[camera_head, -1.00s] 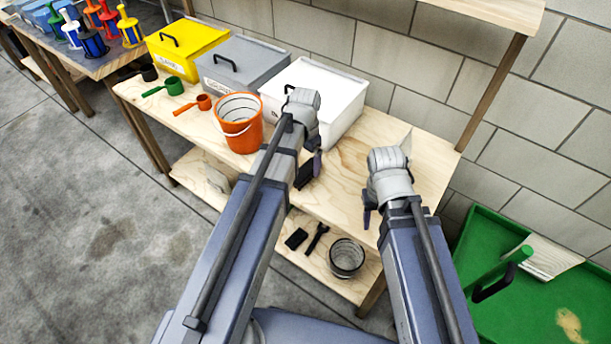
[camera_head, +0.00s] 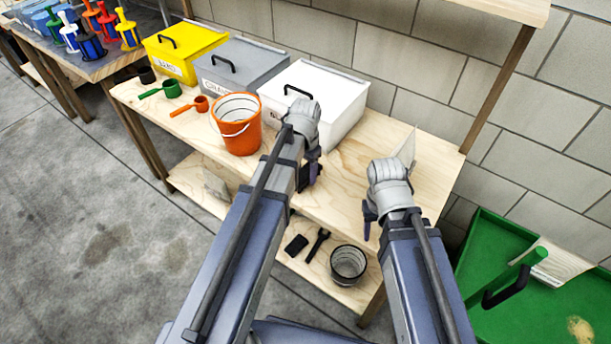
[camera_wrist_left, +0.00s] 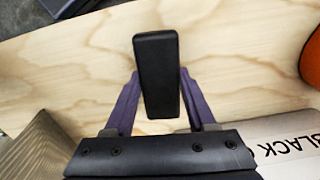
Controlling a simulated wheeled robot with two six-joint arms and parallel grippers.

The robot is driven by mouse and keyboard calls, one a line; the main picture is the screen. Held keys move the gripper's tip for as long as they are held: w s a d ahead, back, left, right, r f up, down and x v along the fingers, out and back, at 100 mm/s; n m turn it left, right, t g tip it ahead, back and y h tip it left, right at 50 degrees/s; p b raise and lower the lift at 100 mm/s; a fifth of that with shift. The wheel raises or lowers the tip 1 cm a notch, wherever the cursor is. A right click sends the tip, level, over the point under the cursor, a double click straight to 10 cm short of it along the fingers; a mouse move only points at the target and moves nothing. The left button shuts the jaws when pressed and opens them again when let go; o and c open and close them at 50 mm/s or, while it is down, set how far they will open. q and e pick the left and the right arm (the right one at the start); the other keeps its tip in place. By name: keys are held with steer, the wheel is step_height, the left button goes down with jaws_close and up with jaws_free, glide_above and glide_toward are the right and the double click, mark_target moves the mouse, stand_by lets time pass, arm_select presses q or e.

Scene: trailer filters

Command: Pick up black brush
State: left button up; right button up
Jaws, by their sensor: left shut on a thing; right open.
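A black brush (camera_head: 303,181), seen as a dark block, is at the front of the wooden bench, partly hidden by my left arm. In the left wrist view the brush (camera_wrist_left: 158,60) is a smooth black block between the purple fingers, over pale wood; its bristles do not show. My left gripper (camera_head: 311,172) is shut on it. I cannot tell whether the brush touches the bench top. My right gripper (camera_head: 369,219) is open and empty near the bench's right front, its fingers partly hidden.
An orange bucket (camera_head: 237,124) and a white box (camera_head: 345,112) stand close to my left arm. Grey (camera_head: 232,84) and yellow (camera_head: 190,55) boxes are further left. The lower shelf holds a black block (camera_head: 296,244), a dark tool (camera_head: 317,244) and a grey bucket (camera_head: 348,263).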

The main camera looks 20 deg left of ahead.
mark_target(305, 172)
arm_select(q)
jaws_close()
steer(key=shift+r, duration=0.1)
step_height(305, 172, up, 10)
steer(key=p, duration=1)
arm_select(e)
step_height(305, 172, up, 10)
arm_select(q)
steer(key=shift+o, duration=0.2)
jaws_free()
steer(key=c, duration=0.6)
steer(key=shift+s, duration=0.15)
arm_select(e)
steer(key=shift+s, duration=0.15)
